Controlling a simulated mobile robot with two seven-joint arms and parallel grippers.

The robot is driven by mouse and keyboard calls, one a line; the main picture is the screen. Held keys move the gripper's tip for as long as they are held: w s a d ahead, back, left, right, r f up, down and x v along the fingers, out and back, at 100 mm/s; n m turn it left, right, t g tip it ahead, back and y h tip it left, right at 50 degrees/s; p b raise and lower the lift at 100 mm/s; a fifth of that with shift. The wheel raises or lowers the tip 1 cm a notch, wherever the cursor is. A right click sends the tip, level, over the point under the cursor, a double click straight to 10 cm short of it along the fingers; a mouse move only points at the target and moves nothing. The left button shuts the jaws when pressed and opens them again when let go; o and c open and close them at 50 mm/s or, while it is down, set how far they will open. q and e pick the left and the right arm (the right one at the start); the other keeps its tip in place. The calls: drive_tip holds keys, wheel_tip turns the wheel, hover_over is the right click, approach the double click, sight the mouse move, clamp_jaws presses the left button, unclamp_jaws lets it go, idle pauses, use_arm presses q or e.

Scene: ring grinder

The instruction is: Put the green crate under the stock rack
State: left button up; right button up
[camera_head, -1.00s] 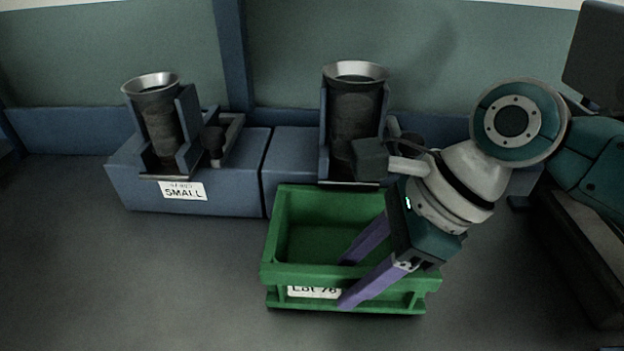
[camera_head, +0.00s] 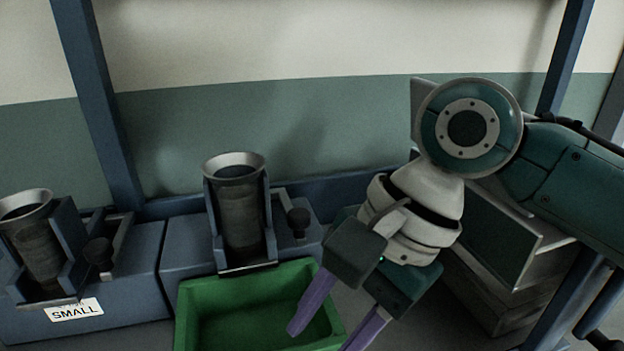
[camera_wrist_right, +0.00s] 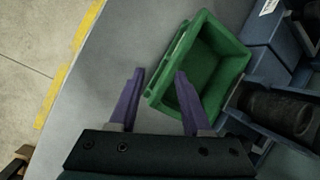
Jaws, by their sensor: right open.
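The green crate (camera_head: 188,317) stands open and empty in front of the second blue station in the head view; its front is cut off by the lower edge. It also shows in the wrist view (camera_wrist_right: 228,38). My right gripper (camera_head: 322,338) is open, with its purple fingers pointing down at the crate's right part. In the wrist view the gripper (camera_wrist_right: 160,72) has one fingertip outside the crate's near wall and the other over its inside; contact cannot be told. I cannot tell for sure which structure is the stock rack. My left gripper is not in view.
Two blue stations hold dark cylinders with metal funnels, one labelled SMALL (camera_head: 75,309), the other behind the crate (camera_head: 240,215). A grey shelf-like unit (camera_head: 505,240) stands at right behind my arm. Grey table surface (camera_wrist_right: 105,60) is clear left of the crate in the wrist view.

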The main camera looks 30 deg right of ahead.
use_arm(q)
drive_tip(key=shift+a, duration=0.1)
use_arm(e)
drive_tip(key=s+d+f+n+t+h, duration=0.1)
drive_tip(key=s+d+n+h, duration=0.3)
drive_tip(key=s+n, duration=0.7)
drive_tip(key=n, duration=0.6)
drive_tip(key=shift+s+n+t, duration=0.3)
drive_tip(key=shift+s+t, duration=0.05)
drive_tip(key=shift+t, duration=0.05)
